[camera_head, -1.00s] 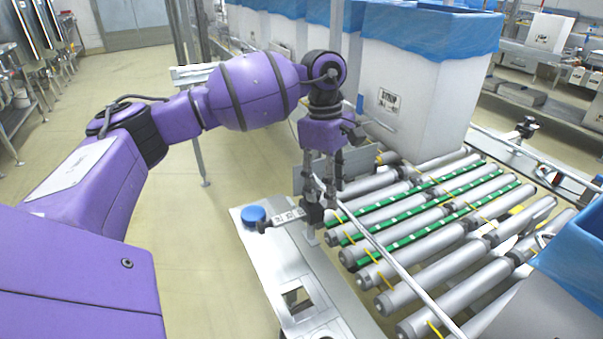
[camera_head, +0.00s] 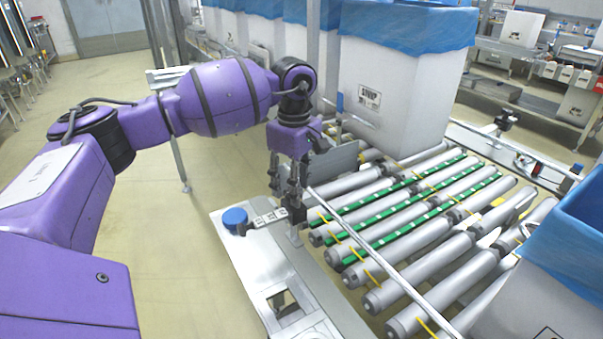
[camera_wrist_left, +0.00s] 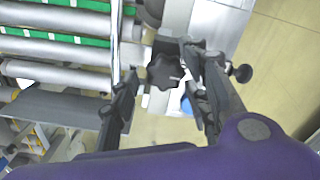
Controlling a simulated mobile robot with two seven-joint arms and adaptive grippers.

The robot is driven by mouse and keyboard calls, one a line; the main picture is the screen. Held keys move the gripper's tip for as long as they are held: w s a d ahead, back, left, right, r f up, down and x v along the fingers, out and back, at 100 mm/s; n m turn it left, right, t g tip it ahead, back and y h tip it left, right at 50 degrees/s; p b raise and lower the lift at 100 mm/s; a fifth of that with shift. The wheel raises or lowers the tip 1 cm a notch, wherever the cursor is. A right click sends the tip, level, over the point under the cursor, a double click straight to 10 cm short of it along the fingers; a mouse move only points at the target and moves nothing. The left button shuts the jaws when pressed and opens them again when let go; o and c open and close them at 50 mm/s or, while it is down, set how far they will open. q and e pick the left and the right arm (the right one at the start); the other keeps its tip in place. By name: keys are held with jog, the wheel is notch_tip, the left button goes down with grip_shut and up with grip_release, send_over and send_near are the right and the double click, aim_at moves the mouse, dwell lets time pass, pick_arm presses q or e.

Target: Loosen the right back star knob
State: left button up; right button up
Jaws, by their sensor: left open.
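A black star knob (camera_wrist_left: 165,70) with rounded lobes shows in the left wrist view, between the two fingers of my left gripper (camera_wrist_left: 160,85) and apart from both sides as far as I can see. In the head view, my left gripper (camera_head: 284,188) points down, open, just above the dark knob area (camera_head: 297,213) at the near end of the guide rail (camera_head: 400,272). The fingers partly hide the mount there. I cannot tell from the head view how far the fingertips reach down beside the knob. My right gripper is out of view.
A blue button (camera_head: 235,216) stands on the metal frame. The roller conveyor (camera_head: 410,235) lies to the right, with a white blue-lined box (camera_head: 395,95) behind and another lined box (camera_head: 545,290) at front right.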

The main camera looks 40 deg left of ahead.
pick_arm(q)
jog(key=c, duration=1)
jog(key=shift+r, duration=0.1)
jog(key=shift+c, duration=0.2)
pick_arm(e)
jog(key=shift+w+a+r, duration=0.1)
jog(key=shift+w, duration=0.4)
